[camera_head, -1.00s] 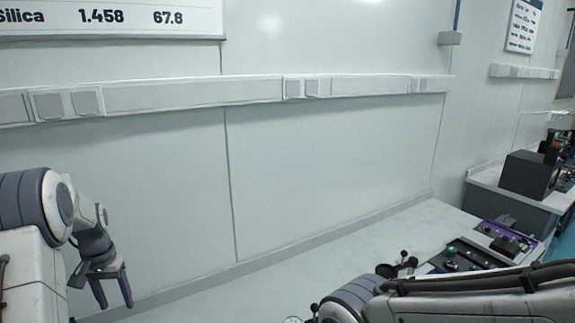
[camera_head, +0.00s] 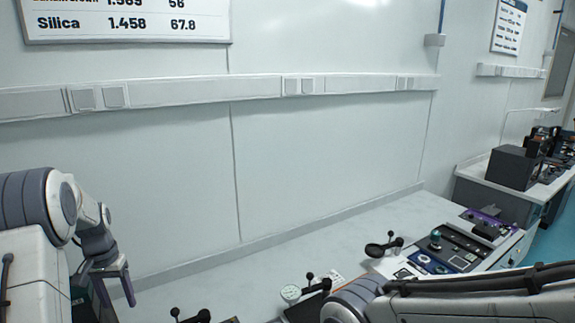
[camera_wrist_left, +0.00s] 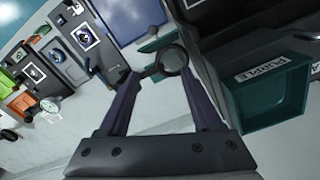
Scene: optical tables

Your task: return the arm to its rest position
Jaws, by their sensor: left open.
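My left gripper (camera_head: 116,296) hangs at the lower left of the head view with its fingers pointing down. It is open. In the left wrist view its two dark purple fingers (camera_wrist_left: 160,78) stand apart. A dark ring-shaped piece (camera_wrist_left: 172,60) shows near the fingertips; I cannot tell its exact distance, and it does not look gripped. My right arm (camera_head: 450,295) comes in from the lower right of the head view. Its gripper is out of sight.
A light bench (camera_head: 330,245) runs along the wall, with a dark instrument panel (camera_head: 440,250) and small mounts on it. A teal bin (camera_wrist_left: 268,95) labelled PURPLE is close to the left gripper in the wrist view. A second bench (camera_head: 490,172) holds a black box.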

